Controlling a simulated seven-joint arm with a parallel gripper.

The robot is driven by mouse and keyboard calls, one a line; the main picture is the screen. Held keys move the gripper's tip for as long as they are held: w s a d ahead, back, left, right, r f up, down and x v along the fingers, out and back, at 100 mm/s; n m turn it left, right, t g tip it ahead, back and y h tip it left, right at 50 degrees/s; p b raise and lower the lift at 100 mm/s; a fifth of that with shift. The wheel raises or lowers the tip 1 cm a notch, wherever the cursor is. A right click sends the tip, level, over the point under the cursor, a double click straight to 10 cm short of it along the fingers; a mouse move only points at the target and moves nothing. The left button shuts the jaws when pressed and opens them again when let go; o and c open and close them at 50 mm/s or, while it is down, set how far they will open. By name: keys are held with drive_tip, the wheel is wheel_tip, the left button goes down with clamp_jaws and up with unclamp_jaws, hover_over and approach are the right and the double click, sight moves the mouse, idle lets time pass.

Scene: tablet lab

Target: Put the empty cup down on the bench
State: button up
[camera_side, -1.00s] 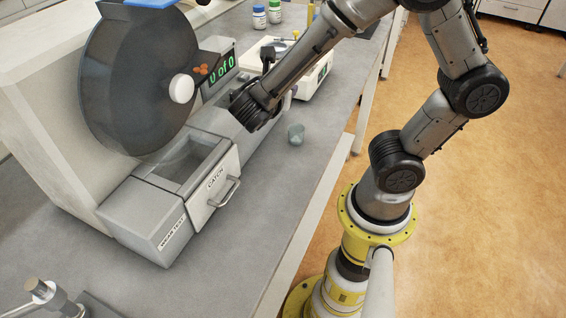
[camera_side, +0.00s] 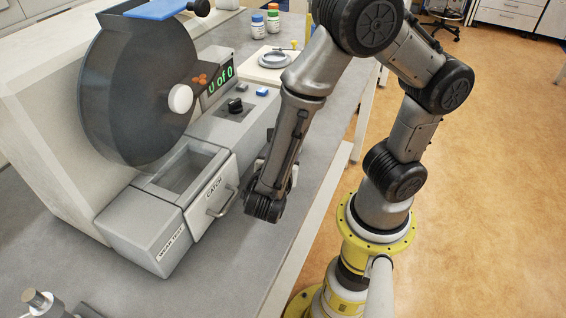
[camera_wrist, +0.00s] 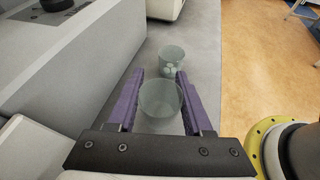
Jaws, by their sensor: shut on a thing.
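In the wrist view, my gripper (camera_wrist: 159,74) has its two purple fingers on either side of a clear, see-through cup (camera_wrist: 160,100) and is shut on it. The cup looks upright and empty. Whether its base touches the bench (camera_wrist: 200,45) cannot be told. In the side view my arm hides both cups and the fingers.
The machine with the CATCH drawer (camera_side: 213,196) stands left of my arm, its handle sticking out toward the bench. A balance (camera_side: 272,62) and bottles (camera_side: 265,22) are farther back. Bare bench lies in front, up to its edge (camera_side: 312,225) on the right.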

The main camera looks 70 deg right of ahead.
drive_tip(key=shift+f, duration=1.45)
drive_tip(key=shift+f, duration=0.1)
drive_tip(key=o, duration=1)
